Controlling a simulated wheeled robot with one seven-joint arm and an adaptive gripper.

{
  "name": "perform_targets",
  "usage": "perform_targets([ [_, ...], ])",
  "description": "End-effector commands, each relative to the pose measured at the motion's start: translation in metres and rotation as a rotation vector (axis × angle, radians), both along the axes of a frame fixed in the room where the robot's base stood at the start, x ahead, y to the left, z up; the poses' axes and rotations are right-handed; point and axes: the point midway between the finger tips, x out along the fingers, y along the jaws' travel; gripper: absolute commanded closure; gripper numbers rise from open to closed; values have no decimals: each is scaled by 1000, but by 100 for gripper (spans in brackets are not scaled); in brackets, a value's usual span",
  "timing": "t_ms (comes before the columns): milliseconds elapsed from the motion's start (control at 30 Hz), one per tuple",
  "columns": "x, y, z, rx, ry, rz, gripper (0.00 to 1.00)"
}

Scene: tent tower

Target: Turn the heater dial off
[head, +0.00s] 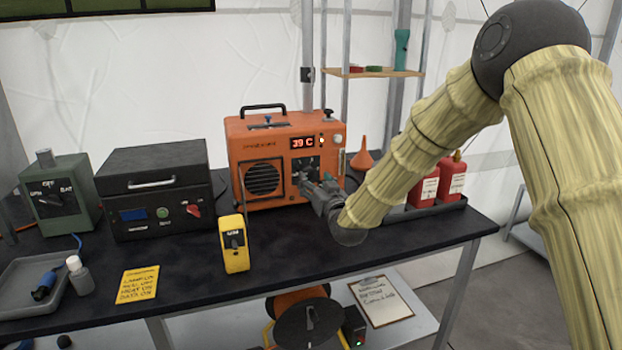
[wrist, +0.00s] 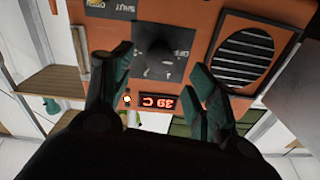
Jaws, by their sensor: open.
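The orange heater (head: 243,136) stands on the dark table, with a grille and a lit display (head: 303,142) reading 39 C. In the wrist view, which is upside down, the same heater (wrist: 195,12) fills the top. Its dark dial (wrist: 157,58) sits on a black plate marked OFF; the exact pointer direction is hard to tell. My gripper (head: 308,184) is at the heater's front and hides most of the dial in the head view. In the wrist view my gripper (wrist: 158,62) is open, one finger on each side of the dial; contact is not clear.
A yellow meter (head: 234,246) stands at the table's front edge. A black box (head: 160,190) and a green box (head: 60,196) are to the left. Red bottles (head: 425,187) in a tray and an orange funnel (head: 363,158) are to the right.

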Motion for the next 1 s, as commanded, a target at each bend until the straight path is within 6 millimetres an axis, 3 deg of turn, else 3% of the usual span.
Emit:
perform_targets([
  [200, -37, -13, -2, -1, 1, -1, 42],
  [400, -57, -21, -2, -1, 1, -1, 42],
  [1000, -64, -23, -3, -1, 1, -1, 42],
])
